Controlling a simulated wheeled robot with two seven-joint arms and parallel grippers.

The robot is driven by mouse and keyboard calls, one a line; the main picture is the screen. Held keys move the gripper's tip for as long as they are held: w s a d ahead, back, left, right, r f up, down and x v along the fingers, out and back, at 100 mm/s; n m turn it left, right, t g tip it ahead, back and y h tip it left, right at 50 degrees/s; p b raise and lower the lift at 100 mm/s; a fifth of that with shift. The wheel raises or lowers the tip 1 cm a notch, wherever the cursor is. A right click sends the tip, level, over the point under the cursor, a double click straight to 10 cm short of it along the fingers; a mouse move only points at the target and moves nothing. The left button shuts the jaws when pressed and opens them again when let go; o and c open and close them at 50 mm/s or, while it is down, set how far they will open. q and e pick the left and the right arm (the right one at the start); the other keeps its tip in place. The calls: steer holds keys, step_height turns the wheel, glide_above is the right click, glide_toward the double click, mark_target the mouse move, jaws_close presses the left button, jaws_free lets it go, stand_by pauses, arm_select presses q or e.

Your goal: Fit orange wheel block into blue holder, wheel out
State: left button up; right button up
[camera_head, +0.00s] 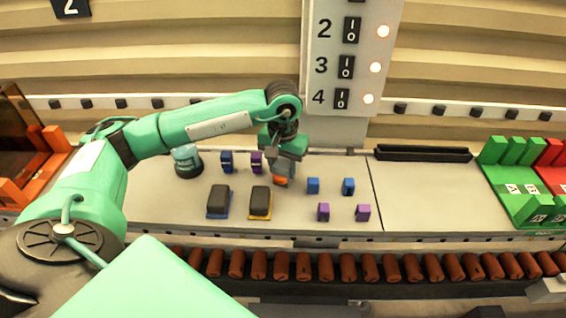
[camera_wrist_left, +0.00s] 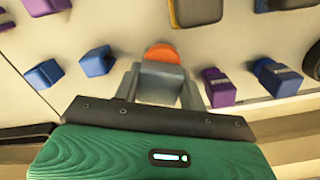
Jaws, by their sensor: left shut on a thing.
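My left gripper (camera_head: 284,167) is shut on the orange wheel block (camera_head: 281,181), just above the table. In the left wrist view the block has a grey body between the fingers (camera_wrist_left: 160,93), and its orange wheel (camera_wrist_left: 161,52) sticks out past the fingertips. Blue pieces stand to the right of the gripper in the head view: one near blue block (camera_head: 313,186) and one farther blue block (camera_head: 348,187). Another blue piece (camera_head: 226,162) with dark parts stands to the left, beside a purple one (camera_head: 256,162). I cannot tell which is the holder. My right gripper is out of view.
Two dark blocks, on a blue base (camera_head: 218,201) and a yellow base (camera_head: 260,203), lie in front. Two purple blocks (camera_head: 323,212) stand front right. A teal-grey can (camera_head: 187,161) is at left. Rollers (camera_head: 280,267) run along the front. Table right of the seam is mostly clear.

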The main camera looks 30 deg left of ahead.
arm_select(q)
steer(key=shift+f, duration=0.15)
steer(key=o, duration=0.7)
steer(key=shift+b, duration=0.3)
steer(key=shift+c, duration=0.2)
steer(key=o, duration=0.4)
steer(key=shift+o, duration=0.2)
